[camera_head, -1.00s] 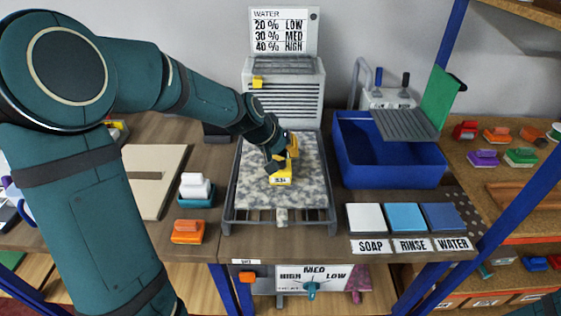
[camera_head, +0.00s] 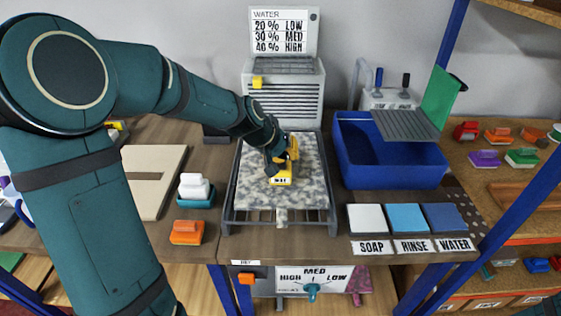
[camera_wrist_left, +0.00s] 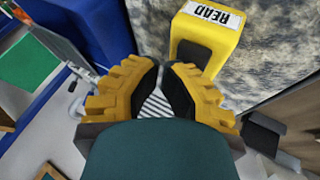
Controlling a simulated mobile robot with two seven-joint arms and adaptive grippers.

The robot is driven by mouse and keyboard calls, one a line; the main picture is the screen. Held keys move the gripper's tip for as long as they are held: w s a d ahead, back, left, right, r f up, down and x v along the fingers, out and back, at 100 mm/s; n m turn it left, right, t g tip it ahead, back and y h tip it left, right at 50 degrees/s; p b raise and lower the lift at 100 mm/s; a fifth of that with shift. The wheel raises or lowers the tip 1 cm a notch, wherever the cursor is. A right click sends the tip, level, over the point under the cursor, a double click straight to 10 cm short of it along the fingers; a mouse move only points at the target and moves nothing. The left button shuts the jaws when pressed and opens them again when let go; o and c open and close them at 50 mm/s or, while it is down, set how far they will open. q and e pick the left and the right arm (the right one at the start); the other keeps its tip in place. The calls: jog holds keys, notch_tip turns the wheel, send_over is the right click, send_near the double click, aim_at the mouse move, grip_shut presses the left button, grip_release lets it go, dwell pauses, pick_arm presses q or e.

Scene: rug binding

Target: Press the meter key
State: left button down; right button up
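The yellow meter (camera_head: 281,178) sits on the speckled grey rug (camera_head: 250,185) in the rack in the middle of the bench. My left gripper (camera_head: 288,157) points down just behind and above the meter. In the left wrist view its yellow, black-padded fingers (camera_wrist_left: 163,68) have their tips almost together and nothing between them. They appear close to the meter; I cannot tell whether they touch it.
A blue tub (camera_head: 385,170) stands right of the rack, with soap, rinse and water pads in front. White and orange brushes (camera_head: 187,231) stand to the left. A slatted grey unit (camera_head: 290,100) is behind. A dial panel (camera_head: 314,280) hangs below the bench edge.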

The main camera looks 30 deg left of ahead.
aim_at(286, 162)
pick_arm(q)
jog(key=shift+r+p, duration=0.75)
jog(key=shift+r, duration=0.15)
jog(key=shift+r, duration=0.1)
notch_tip(286, 162, up, 5)
jog(key=p, duration=0.4)
dwell(0.7)
